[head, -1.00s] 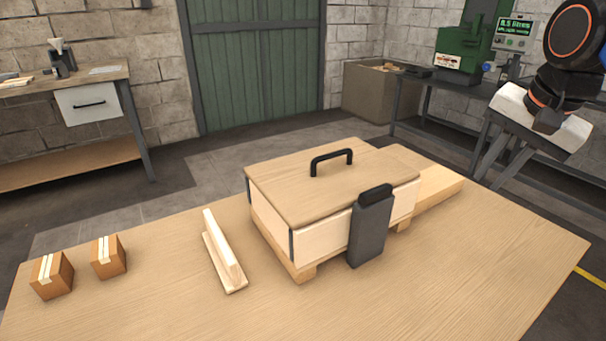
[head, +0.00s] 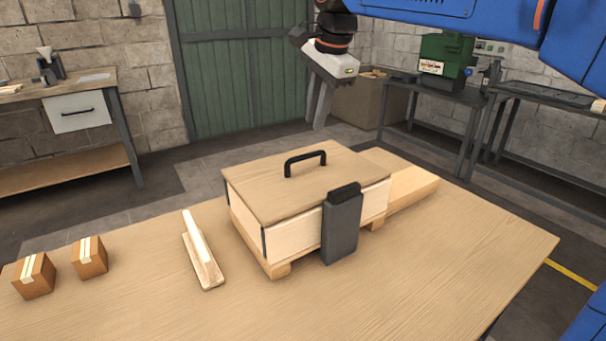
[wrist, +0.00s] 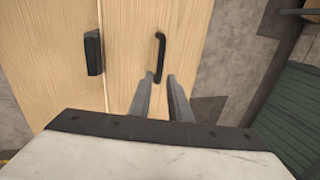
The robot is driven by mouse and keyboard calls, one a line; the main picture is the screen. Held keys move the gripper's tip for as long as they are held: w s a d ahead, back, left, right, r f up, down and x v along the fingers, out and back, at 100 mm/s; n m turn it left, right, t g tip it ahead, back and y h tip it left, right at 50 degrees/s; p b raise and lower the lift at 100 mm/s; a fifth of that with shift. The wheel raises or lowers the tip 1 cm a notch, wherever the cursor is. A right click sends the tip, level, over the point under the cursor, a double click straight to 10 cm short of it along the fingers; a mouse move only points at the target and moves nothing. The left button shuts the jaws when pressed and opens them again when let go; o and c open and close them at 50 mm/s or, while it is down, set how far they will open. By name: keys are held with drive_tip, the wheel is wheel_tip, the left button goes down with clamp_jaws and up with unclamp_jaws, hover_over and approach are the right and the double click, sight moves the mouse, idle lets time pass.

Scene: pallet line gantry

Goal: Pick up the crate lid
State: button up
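The crate lid (head: 285,178) is a flat wooden board with a black bar handle (head: 305,160). It lies on a pale wooden crate (head: 295,229) standing on the table. My gripper (head: 319,128) hangs behind and above the lid in the head view, fingers pointing down, apart from the handle. In the wrist view, the fingers (wrist: 160,77) are apart with nothing between them. The handle (wrist: 160,57) shows just beyond the fingertips, on the lid (wrist: 130,40).
A dark grey upright block (head: 341,228) stands against the crate's front, its top above the lid's edge. A wooden piece (head: 203,255) lies left of the crate, with two small cartons (head: 89,259) (head: 35,277) farther left. The table's front (head: 400,290) is clear.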

sight(307, 154)
drive_tip(key=x, duration=0.7)
drive_tip(key=shift+w+f, duration=0.1)
drive_tip(key=shift+f, duration=0.3)
drive_tip(key=shift+x, duration=2.6)
drive_tip(key=shift+a, duration=0.15)
drive_tip(key=shift+r, duration=0.1)
drive_tip(key=shift+c, duration=0.3)
clamp_jaws()
